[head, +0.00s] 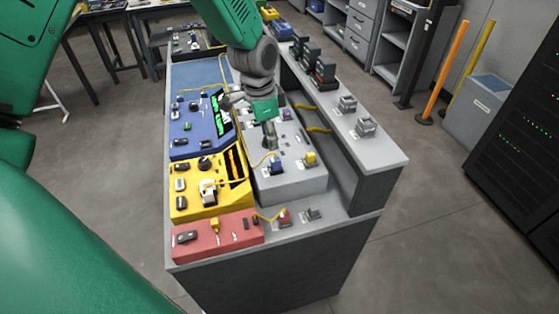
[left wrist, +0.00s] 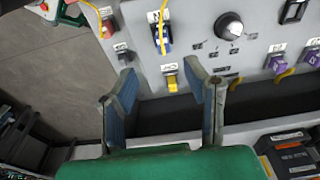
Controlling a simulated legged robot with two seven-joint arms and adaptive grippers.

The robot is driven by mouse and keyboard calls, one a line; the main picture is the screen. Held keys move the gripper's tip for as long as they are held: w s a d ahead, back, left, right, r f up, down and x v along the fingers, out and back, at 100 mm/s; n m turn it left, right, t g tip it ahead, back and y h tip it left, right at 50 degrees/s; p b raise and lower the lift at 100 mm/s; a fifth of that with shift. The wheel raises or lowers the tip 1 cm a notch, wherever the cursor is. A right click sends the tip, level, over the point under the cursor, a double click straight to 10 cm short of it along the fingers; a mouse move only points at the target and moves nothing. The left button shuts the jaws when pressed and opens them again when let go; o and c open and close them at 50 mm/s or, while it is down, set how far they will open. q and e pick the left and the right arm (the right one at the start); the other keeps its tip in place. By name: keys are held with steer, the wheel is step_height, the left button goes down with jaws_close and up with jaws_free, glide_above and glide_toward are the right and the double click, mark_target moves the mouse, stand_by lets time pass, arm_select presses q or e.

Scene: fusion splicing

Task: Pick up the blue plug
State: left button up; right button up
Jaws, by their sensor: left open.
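The blue plug (head: 277,168) sits on the front part of the grey box (head: 300,185), next to a yellow plug (head: 310,158). In the left wrist view the blue plug (left wrist: 161,40) has a yellow cable running over it, and the yellow plug (left wrist: 172,84) lies nearer to the fingers. My left gripper (head: 269,140) hangs over the grey box, just behind the blue plug in the head view. In the left wrist view its two blue-padded fingers (left wrist: 161,80) are apart with nothing held. The blue plug is beyond the fingertips. My right gripper does not show.
A blue panel (head: 190,130), a yellow panel (head: 185,188) and a red panel (head: 200,243) line the left of the bench. A red plug (head: 284,216) is in front of the grey box. A raised shelf (head: 375,155) runs along the right. Yellow cables cross between the units.

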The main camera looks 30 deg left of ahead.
mark_target(277, 158)
arm_select(q)
steer(key=f, duration=0.3)
steer(key=w+f, duration=0.1)
steer(key=shift+a+f, duration=0.25)
steer(key=shift+a, duration=0.1)
steer(key=shift+d+f, duration=0.35)
steer(key=shift+f, duration=0.05)
steer(key=f, duration=0.2)
steer(key=d+f+p, duration=0.1)
steer(key=f, duration=0.1)
steer(key=shift+w+d, duration=0.15)
steer(key=shift+w, duration=0.05)
steer(key=shift+w+f, duration=0.1)
steer(key=shift+f, duration=0.05)
steer(key=shift+a, duration=0.75)
jaws_close()
steer(key=shift+d, duration=0.5)
steer(key=shift+a+r, duration=0.1)
steer(key=shift+r, duration=0.45)
step_height(277, 158, up, 9)
steer(key=shift+b, duration=0.45)
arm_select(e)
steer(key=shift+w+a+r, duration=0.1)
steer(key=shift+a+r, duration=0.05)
